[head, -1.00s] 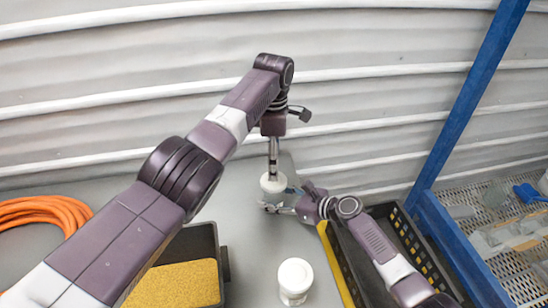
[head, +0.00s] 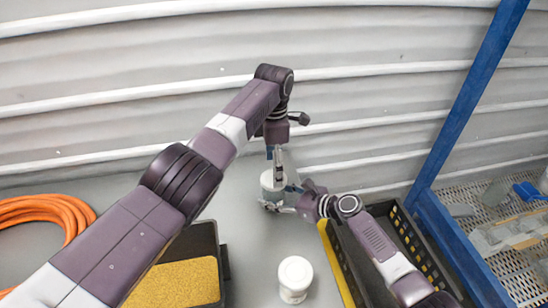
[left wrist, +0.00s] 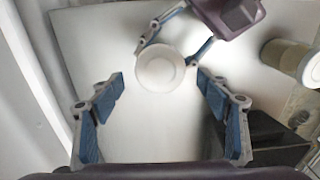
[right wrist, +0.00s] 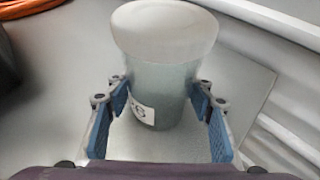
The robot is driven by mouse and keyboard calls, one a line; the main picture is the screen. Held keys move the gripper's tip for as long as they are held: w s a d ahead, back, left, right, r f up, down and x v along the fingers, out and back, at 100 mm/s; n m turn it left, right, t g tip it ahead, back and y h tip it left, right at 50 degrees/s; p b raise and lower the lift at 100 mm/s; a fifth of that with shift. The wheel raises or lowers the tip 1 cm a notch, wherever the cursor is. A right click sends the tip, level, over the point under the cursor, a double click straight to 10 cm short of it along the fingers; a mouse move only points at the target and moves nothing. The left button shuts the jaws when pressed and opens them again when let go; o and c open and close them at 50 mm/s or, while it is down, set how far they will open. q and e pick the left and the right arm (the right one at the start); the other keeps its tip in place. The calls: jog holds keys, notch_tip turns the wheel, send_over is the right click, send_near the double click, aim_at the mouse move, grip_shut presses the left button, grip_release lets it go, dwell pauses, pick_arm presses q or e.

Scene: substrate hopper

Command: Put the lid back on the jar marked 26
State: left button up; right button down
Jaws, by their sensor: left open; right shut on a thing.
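The jar (right wrist: 160,85) is a pale, translucent cup with a white label, partly hidden by a finger; only its last digit, seemingly a 6, shows. A white lid (right wrist: 165,32) sits over its mouth and looks level; I cannot tell how tightly it fits. My right gripper (right wrist: 160,100) is shut on the jar's sides below the lid. In the left wrist view the lid (left wrist: 160,68) lies between and just beyond the fingertips of my left gripper (left wrist: 161,85), which is open and clear of it. In the head view the jar (head: 267,190) stands upright, partly hidden by both grippers.
A second white-lidded jar (head: 294,279) stands at the front. A black tray with yellow grain (head: 180,284) is at left, an orange cable (head: 45,208) beyond it. A black crate (head: 404,232) and blue post (head: 465,110) are at right. A corrugated wall closes the back.

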aim_at(274, 194)
pick_arm(q)
jog(key=shift+f, duration=2.1)
jog(key=shift+c, duration=0.7)
